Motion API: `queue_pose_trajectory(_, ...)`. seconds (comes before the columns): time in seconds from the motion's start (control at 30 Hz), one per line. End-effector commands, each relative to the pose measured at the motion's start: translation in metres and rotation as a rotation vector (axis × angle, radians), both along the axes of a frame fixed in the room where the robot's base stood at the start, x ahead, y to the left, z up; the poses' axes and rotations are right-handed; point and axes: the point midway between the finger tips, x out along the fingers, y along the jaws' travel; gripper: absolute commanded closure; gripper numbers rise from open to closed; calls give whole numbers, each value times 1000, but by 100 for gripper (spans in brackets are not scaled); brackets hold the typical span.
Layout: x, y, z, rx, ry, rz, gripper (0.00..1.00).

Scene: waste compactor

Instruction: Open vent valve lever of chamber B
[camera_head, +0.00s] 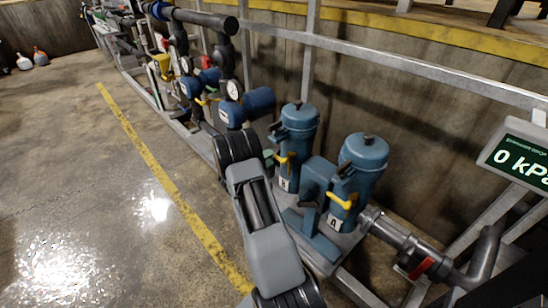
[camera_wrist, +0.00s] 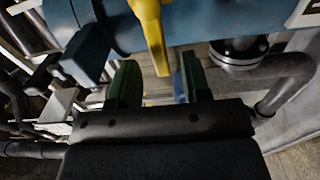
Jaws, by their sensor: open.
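Two blue cylindrical chambers stand side by side in the head view. The left one, chamber B (camera_head: 299,130), has a small white label low on its front, and the right one, chamber A (camera_head: 364,160), is marked A. Chamber B's yellow vent lever (camera_head: 284,160) shows on its front. In the wrist view a yellow lever (camera_wrist: 150,32) points down from a blue body, its tip near the gap between my fingers. My gripper (camera_wrist: 157,78) has its green fingers apart, with nothing clamped. In the head view my arm largely hides the gripper beside chamber B.
Chamber A has its own yellow lever (camera_head: 342,201). A display (camera_head: 520,157) reading 0 kPa stands at the right. A pipe with a red handle (camera_head: 424,267) runs low right. Gauges and blue units (camera_head: 258,102) stand behind. The floor left of the yellow line (camera_head: 165,174) is clear.

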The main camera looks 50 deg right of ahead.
Motion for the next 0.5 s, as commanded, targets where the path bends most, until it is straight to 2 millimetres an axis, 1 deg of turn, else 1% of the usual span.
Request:
queue_pose_trajectory(0.03,-1,-8,-1,0,0,-1,56)
queue_pose_trajectory(0.1,-2,-16,-1,0,0,-2,56)
queue_pose_trajectory(0.2,-2,-24,0,0,-1,0,56)
queue_pose_trajectory(0.33,-2,-31,0,1,0,1,56)
queue_pose_trajectory(0.5,-2,-33,0,1,0,1,56)
